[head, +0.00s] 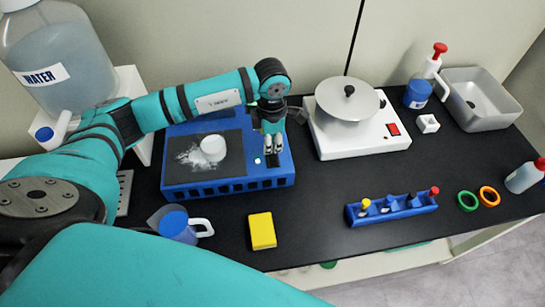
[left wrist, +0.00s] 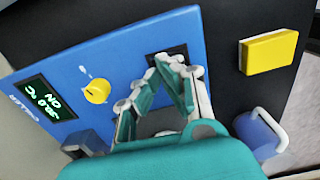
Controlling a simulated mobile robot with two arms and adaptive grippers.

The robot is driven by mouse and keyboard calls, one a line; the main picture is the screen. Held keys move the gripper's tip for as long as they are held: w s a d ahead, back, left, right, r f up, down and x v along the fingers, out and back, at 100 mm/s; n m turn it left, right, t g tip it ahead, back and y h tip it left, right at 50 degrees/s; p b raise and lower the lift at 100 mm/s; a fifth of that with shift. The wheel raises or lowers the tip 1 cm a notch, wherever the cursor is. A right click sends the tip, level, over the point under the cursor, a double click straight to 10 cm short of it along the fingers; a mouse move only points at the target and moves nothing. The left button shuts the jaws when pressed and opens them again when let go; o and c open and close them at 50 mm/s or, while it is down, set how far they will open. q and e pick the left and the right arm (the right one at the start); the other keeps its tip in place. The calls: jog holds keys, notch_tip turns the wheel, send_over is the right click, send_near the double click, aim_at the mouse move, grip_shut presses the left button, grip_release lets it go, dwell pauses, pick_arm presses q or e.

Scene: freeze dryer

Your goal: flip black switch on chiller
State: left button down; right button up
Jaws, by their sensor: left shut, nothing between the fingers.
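The chiller (head: 286,178) is a blue box on the black bench, left of centre in the head view. In the left wrist view its blue panel (left wrist: 125,58) carries a yellow knob (left wrist: 97,91) and a lit green display (left wrist: 50,100) that appears to read ON. The black switch (left wrist: 179,50) is at the panel's edge, partly hidden by my fingers. My left gripper (head: 273,150) is shut and empty, its fingertips over the switch; I cannot tell whether they touch it. The switch's position cannot be made out. My right gripper is not in view.
A hot plate with a metal pot (head: 348,105) stands to the right. A yellow block (head: 262,231), blue mug (head: 177,225) and blue rack (head: 391,209) are in front. A water jug (head: 62,65) stands left.

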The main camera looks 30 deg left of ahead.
aim_at(272, 154)
pick_arm(q)
jog(key=shift+f+b, duration=0.85)
jog(key=shift+f, duration=0.15)
jog(key=shift+r, duration=0.1)
dwell(0.3)
jog(key=shift+r+p, duration=1.95)
jog(key=shift+r, duration=1.55)
